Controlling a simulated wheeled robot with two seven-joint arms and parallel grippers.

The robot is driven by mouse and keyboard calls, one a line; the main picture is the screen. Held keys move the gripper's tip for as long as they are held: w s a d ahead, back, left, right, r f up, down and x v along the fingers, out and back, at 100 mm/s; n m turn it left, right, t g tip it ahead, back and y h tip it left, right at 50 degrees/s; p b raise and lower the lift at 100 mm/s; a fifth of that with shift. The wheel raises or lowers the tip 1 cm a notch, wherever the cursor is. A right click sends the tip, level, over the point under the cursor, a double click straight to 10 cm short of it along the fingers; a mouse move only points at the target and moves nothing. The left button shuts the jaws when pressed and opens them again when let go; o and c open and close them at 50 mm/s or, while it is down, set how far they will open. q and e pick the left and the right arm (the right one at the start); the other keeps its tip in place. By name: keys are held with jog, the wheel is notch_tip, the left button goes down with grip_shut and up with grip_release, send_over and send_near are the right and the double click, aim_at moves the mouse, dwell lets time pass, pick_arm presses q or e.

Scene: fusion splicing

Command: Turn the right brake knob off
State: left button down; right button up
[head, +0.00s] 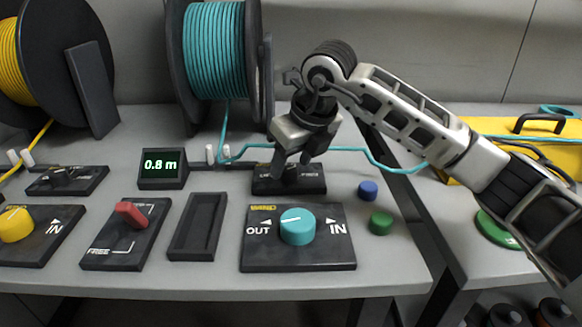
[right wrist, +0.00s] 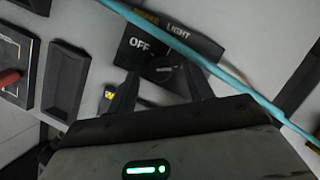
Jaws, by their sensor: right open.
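The right brake panel (head: 262,186) is a small black block on the bench behind the teal dial panel. In the right wrist view the panel (right wrist: 185,42) shows the words OFF and LIGHT, and its black knob (right wrist: 167,72) lies between my fingers. My right gripper (head: 292,168) is open and points down over the panel, hiding most of the knob in the head view. In the right wrist view the fingers sit on either side of the knob; I cannot tell whether they touch it. My left gripper is not in view.
A teal cable (head: 345,149) runs from the teal spool (head: 215,50) behind my gripper and crosses the panel in the right wrist view. The teal IN/OUT dial (head: 297,227) stands in front. Blue (head: 368,189) and green (head: 381,222) buttons are to the right.

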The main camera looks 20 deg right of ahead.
jog(key=shift+x, duration=0.8)
jog(key=c, duration=1)
